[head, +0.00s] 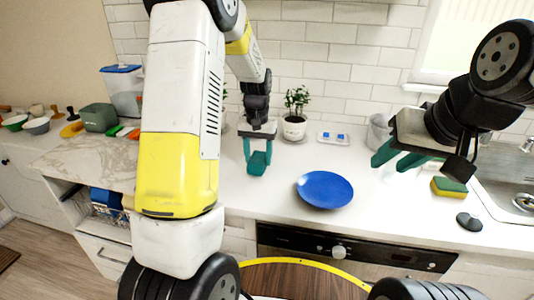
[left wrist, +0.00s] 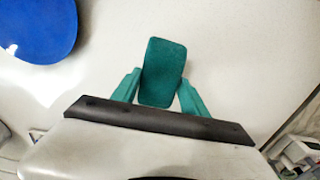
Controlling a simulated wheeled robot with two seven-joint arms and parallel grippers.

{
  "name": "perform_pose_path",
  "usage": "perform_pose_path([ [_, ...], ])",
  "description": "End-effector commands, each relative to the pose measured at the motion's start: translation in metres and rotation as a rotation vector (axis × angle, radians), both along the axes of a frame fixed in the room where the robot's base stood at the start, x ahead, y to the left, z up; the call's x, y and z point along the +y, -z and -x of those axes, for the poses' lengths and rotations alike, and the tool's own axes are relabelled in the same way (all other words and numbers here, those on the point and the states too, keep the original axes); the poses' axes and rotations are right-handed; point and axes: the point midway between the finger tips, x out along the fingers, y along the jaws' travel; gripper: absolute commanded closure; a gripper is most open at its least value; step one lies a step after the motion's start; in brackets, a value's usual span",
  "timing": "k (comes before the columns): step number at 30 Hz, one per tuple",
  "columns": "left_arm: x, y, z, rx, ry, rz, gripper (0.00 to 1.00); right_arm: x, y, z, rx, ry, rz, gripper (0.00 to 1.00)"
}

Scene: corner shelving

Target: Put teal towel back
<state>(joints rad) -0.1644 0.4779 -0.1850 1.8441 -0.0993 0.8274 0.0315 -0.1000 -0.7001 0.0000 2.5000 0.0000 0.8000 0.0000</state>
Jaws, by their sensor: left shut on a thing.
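The teal towel (left wrist: 163,72) is a small folded rectangular piece. In the left wrist view it sits between the two teal fingers of my left gripper (left wrist: 160,92). I cannot tell whether the towel touches the counter. My right gripper (head: 390,164) is at the right, over the counter, with its teal fingers apart and nothing seen between them.
A blue plate (head: 325,189) lies on the counter (head: 270,205). A potted plant (head: 294,120) stands behind. A sponge (head: 449,187) and dark round item (head: 469,221) lie near the sink (head: 505,180). Bowls and a green bin (head: 99,117) are at left, above an open shelf (head: 75,204).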

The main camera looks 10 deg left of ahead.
Motion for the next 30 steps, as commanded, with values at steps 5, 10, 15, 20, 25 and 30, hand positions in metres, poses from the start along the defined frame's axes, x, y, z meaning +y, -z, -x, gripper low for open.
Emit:
perform_pose_path([
  [5,0.0,0.023,0.001,0.001,0.0,0.0,0.81,0.0,0.0,0.0,0.0,0.0,0.0,0.64],
  [10,0.0,0.023,0.0,-0.001,-0.001,0.0,0.81,0.0,0.0,0.0,0.0,0.0,0.0,0.64],
  [15,0.0,0.026,0.001,0.0,-0.001,0.0,0.81,0.0,0.0,0.0,0.0,0.0,0.0,0.64],
  [20,0.0,0.026,0.001,0.0,-0.001,0.0,0.26,0.0,0.0,0.0,0.0,0.0,0.0,0.64],
  [25,0.0,0.026,0.001,0.0,-0.001,0.0,0.26,0.0,0.0,0.0,0.0,0.0,0.0,0.64],
  [30,0.0,0.022,0.0,-0.002,-0.001,0.0,0.26,0.0,0.0,0.0,0.0,0.0,0.0,0.64],
])
